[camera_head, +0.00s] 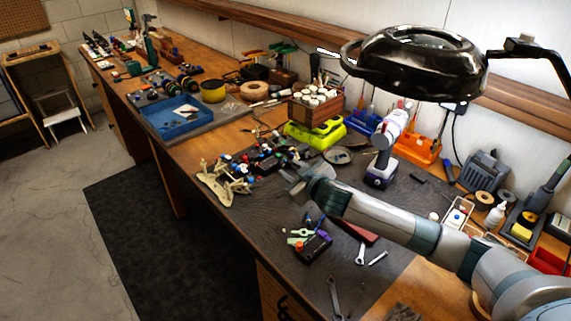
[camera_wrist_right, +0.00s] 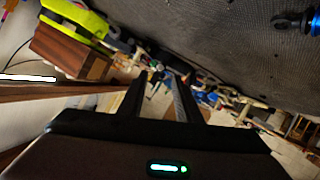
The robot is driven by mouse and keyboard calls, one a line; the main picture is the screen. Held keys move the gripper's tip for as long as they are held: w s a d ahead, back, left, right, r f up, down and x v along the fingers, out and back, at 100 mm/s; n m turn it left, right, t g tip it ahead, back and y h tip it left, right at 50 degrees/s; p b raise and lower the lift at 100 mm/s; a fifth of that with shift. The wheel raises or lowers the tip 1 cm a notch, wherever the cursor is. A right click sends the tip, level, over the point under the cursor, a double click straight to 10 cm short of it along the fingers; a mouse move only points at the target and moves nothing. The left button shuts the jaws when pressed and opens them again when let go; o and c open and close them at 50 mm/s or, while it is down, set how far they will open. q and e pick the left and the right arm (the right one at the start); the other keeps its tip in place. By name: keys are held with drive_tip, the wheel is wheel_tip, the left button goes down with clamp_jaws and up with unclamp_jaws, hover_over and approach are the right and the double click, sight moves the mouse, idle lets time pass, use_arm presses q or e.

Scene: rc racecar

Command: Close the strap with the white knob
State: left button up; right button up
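The RC racecar (camera_head: 268,160) lies on the dark mat (camera_head: 345,215), with small blue, red and white parts on its dark body. It also shows, blurred and small, beyond the fingers in the right wrist view (camera_wrist_right: 207,97). I cannot single out the strap or its white knob, or tell whether the strap is open. My right gripper (camera_head: 290,182) reaches in from the right, just in front of the car. In the right wrist view its two dark fingers (camera_wrist_right: 163,82) are apart, with nothing clearly held between them. My left gripper is not in view.
A beige frame-like piece (camera_head: 222,190) stands at the mat's left edge. A lime-green case (camera_head: 315,134) and a purple-based drill (camera_head: 380,172) stand behind. A black lamp (camera_head: 420,62) hangs over the bench.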

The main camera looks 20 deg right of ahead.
sight(283, 164)
drive_tip(key=shift+p+x, duration=0.4)
drive_tip(key=shift+x, duration=1.85)
drive_tip(key=shift+c, duration=0.7)
clamp_jaws()
